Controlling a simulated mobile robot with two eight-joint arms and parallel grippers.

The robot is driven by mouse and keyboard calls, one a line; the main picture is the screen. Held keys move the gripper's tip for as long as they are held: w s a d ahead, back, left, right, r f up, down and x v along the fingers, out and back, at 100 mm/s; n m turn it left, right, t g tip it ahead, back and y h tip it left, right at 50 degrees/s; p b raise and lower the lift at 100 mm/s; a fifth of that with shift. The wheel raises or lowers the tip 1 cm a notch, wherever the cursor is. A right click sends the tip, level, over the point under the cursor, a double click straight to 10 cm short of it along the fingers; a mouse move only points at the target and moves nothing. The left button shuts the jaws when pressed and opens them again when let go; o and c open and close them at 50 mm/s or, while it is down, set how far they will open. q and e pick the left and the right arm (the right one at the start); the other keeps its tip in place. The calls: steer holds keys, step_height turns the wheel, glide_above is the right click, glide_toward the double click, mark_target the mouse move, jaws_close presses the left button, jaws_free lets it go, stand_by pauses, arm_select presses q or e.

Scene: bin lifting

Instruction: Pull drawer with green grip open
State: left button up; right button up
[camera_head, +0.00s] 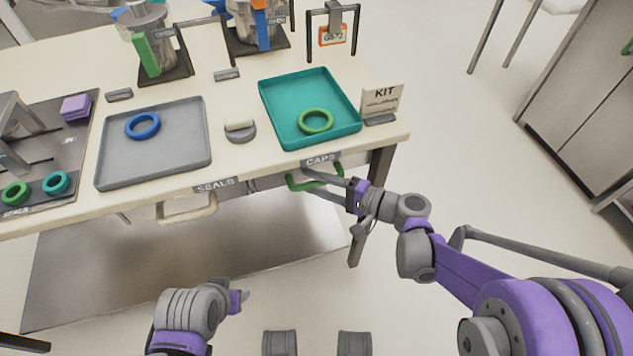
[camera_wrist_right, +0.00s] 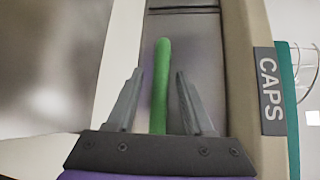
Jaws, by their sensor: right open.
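The green grip (camera_head: 298,184) is on the drawer under the table edge, below the CAPS label (camera_head: 320,159). In the right wrist view the green grip (camera_wrist_right: 162,75) runs between the two fingers of my right gripper (camera_wrist_right: 155,82), with a gap on each side. My right gripper (camera_head: 318,180) is open at the grip. The drawer front (camera_wrist_right: 200,60) is grey metal and looks closed, flush under the table. My left gripper (camera_head: 240,298) is low in the head view, away from the table; its jaw opening does not show clearly.
A second drawer has a beige grip (camera_head: 187,210) under the SEALS label (camera_head: 217,185). On the table are a grey tray (camera_head: 112,177) with a blue ring and a teal tray (camera_head: 282,112) with a green ring. Floor right of the table is clear; a cabinet (camera_head: 590,90) stands beyond.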

jaws_close()
stand_by(1.4)
